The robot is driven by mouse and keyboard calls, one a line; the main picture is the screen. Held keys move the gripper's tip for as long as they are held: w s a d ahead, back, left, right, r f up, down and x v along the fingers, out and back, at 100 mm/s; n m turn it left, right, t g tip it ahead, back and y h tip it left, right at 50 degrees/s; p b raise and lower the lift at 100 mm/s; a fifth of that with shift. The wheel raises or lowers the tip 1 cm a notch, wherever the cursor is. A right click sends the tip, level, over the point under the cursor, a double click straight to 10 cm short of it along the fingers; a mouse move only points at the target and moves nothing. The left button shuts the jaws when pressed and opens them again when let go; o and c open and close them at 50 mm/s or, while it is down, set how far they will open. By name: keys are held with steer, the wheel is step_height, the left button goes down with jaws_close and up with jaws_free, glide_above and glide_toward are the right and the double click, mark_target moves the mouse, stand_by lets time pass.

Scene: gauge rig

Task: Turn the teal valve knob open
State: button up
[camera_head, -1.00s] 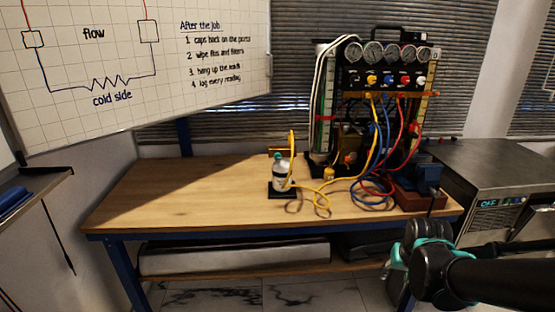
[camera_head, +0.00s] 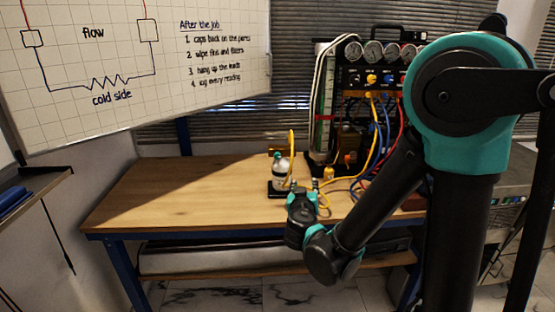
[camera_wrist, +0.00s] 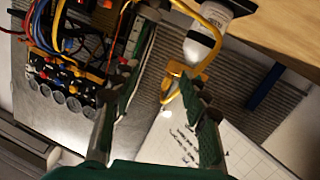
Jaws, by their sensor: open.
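A small silver-and-white bottle (camera_head: 280,175) stands upright in a dark base on the wooden bench. A teal valve knob (camera_head: 277,156) sits at its top. In the wrist view the bottle (camera_wrist: 207,32) appears upside down at the top, beyond my right-hand finger. I cannot make out the knob there. My gripper (camera_head: 302,188) is in front of the bottle and slightly right, apart from the knob. In the wrist view my gripper (camera_wrist: 160,80) has its fingers wide apart with nothing between them.
A yellow hose and bracket (camera_head: 291,148) rise beside the bottle. The gauge rig (camera_head: 371,80) with coloured hoses stands to the right, partly behind my arm. The bench top (camera_head: 175,195) left of the bottle is clear. A whiteboard (camera_head: 135,70) hangs at the left.

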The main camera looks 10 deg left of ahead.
steer(key=s+a+r+n+t+y, duration=0.1)
steer(key=s+a+r+y, duration=0.15)
steer(key=a, duration=0.55)
glide_toward(278, 157)
steer(key=x, duration=0.9)
jaws_close()
